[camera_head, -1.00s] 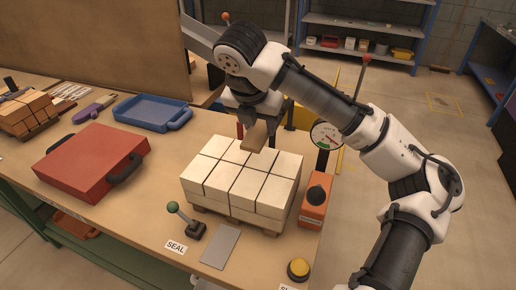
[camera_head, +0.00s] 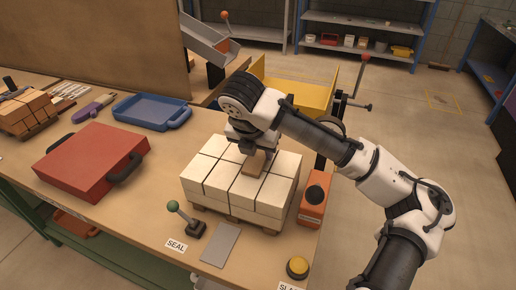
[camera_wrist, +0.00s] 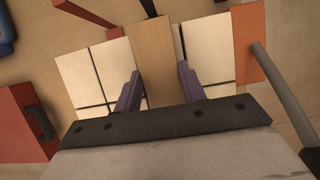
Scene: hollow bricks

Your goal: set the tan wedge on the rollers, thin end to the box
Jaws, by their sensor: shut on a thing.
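The tan wedge (camera_head: 254,163) is in my gripper (camera_head: 251,150), over the back part of the white brick stack. It is partly hidden by my gripper in the head view. In the wrist view, the wedge (camera_wrist: 152,55) lies between the two purple fingers of my gripper (camera_wrist: 157,90), which are shut on it. I cannot tell whether the wedge touches the bricks below or which end is thin. I cannot make out rollers for certain; a grey sloping chute (camera_head: 203,38) with an orange end is at the back. The box is not clearly identifiable.
The white brick stack (camera_head: 235,185) stands on a pallet, with an orange device (camera_head: 312,203) at its right. A yellow bin (camera_head: 300,95) is behind.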

